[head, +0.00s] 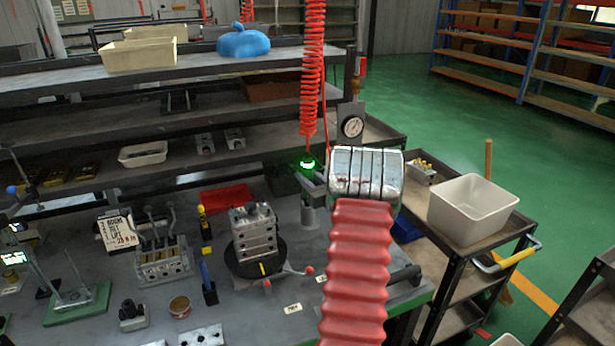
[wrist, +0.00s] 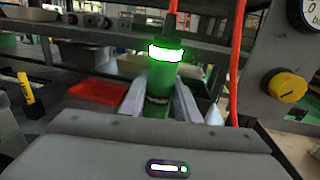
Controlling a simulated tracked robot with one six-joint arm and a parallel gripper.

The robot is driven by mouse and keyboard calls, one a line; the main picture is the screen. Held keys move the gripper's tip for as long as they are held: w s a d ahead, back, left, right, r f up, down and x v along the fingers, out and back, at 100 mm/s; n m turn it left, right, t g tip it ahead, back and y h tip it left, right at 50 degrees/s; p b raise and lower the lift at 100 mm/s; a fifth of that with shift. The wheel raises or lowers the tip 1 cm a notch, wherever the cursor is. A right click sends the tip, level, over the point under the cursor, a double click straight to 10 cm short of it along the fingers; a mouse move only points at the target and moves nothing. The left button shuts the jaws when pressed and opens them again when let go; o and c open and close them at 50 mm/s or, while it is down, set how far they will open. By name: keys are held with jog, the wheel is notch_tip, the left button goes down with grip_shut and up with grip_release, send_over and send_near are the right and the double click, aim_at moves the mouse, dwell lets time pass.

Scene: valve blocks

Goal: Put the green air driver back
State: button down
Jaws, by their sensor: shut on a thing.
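The green air driver (head: 308,164) hangs upright below a red coiled hose (head: 312,70), with a bright green glowing ring near its top. In the wrist view the driver (wrist: 161,75) stands between the two pale fingers of my gripper (wrist: 160,100), which is shut on it. In the head view my gripper (head: 311,184) reaches left from a silver-wrapped wrist over a red bellows arm. A grey-green cylindrical piece (head: 309,217) shows just below the fingers. I cannot tell whether it is the driver's lower end or a separate holder.
A valve block (head: 254,235) sits on a dark round turntable with red-knobbed handles, left of the gripper. A pressure gauge (head: 352,127) stands behind the wrist. A red tray (head: 228,198) lies at the bench's back. A cart with a white bin (head: 470,208) stands right.

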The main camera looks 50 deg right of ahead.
jog(key=shift+f, duration=1.15)
dwell(0.6)
jog(key=c, duration=1.6)
grip_release()
jog(key=o, duration=0.3)
jog(key=shift+f, duration=0.1)
jog(key=shift+o, duration=0.2)
jog(key=shift+f, duration=0.1)
jog(key=v, duration=1.4)
jog(key=shift+w+d, duration=0.1)
jog(key=shift+d, duration=0.05)
